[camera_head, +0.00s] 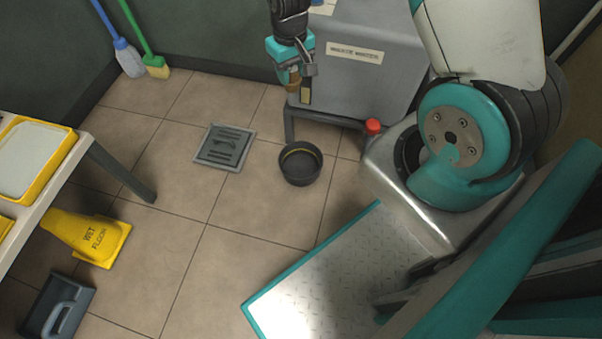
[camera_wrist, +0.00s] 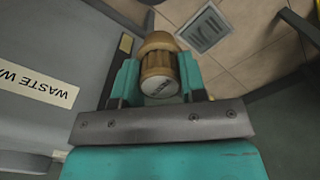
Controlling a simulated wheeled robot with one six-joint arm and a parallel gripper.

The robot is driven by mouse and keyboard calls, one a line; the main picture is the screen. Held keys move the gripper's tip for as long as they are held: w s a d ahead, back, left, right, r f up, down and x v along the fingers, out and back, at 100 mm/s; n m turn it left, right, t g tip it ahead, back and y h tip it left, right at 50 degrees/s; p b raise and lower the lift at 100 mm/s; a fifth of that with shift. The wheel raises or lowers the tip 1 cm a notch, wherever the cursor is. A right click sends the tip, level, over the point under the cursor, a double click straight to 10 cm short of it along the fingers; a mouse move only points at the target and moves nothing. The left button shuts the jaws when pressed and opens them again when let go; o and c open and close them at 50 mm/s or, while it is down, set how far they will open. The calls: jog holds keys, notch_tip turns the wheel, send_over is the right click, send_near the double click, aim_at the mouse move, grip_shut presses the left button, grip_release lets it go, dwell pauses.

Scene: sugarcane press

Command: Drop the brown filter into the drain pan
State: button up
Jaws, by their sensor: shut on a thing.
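My gripper (camera_head: 300,92) hangs in front of the grey waste water cabinet at the top of the head view. It is shut on the brown filter (camera_wrist: 160,72), a short ribbed cylinder with a pale end cap, seen between the fingers in the wrist view. In the head view only a small part of the filter (camera_head: 293,75) shows beside the fingers. The drain pan (camera_head: 301,176), a round black pan with a yellow line inside, sits on the tiled floor below my gripper and looks empty. The pan does not show in the wrist view.
The grey cabinet (camera_head: 372,70) with a label stands on legs behind the pan, with a red cap (camera_head: 373,126) nearby. A floor drain grate (camera_head: 225,147) lies left of the pan. A yellow wet floor sign (camera_head: 90,238) and a table (camera_head: 60,185) are at left.

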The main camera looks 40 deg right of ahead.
jog(key=d+f+b, duration=0.2)
jog(key=f+b, duration=0.9)
jog(key=f, duration=0.6)
jog(key=d+f+b, duration=0.3)
jog(key=f+b, duration=0.9)
jog(key=f, duration=0.6)
jog(key=shift+w+f+m+b, duration=0.15)
jog(key=shift+f+m+b, duration=0.15)
jog(key=shift+m, duration=0.1)
jog(key=o, duration=1)
jog(key=shift+r, duration=0.1)
notch_tip(320, 180, up, 17)
jog(key=p, duration=1)
jog(key=shift+r, duration=0.2)
